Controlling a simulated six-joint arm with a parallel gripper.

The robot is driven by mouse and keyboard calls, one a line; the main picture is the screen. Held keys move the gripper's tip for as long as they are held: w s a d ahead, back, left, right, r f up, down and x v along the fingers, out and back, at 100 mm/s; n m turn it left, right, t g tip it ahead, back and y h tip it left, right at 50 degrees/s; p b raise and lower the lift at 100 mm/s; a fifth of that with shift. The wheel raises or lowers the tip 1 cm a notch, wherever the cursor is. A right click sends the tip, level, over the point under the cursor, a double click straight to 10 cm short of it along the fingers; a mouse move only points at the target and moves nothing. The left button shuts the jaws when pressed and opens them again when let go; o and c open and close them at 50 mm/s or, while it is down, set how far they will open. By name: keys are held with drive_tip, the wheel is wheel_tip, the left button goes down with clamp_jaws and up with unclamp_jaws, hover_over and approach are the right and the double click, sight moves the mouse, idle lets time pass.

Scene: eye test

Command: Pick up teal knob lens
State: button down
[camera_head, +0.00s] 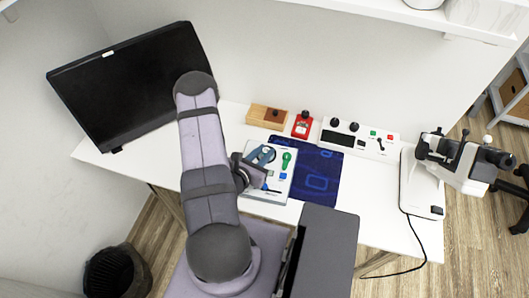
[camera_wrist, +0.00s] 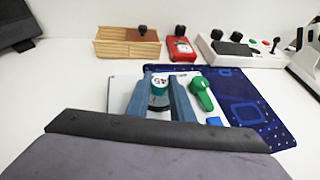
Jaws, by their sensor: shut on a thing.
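The teal knob lens (camera_wrist: 160,84) has a round white face with dark figures on it and a teal rim. It is between the two blue-grey fingers of my gripper (camera_wrist: 160,77) in the wrist view, and the fingers are shut on it. Its lower part is partly hidden between the fingers. In the head view my gripper (camera_head: 262,156) is over the white board (camera_head: 262,195), and the lens is hard to make out there. I cannot tell whether the lens touches the board. A green knob lens (camera_head: 286,160) lies on the board just right of my gripper; it also shows in the wrist view (camera_wrist: 201,94).
A blue patterned mat (camera_head: 318,182) lies under and right of the board. Behind are a wooden box (camera_head: 257,115), a red case (camera_head: 302,126) and a white device with knobs (camera_head: 368,143). A microscope-like instrument (camera_head: 462,160) stands right, a black monitor (camera_head: 125,80) left.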

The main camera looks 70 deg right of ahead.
wheel_tip(320, 180, up, 10)
drive_tip(key=shift+b, duration=0.35)
idle(0.4)
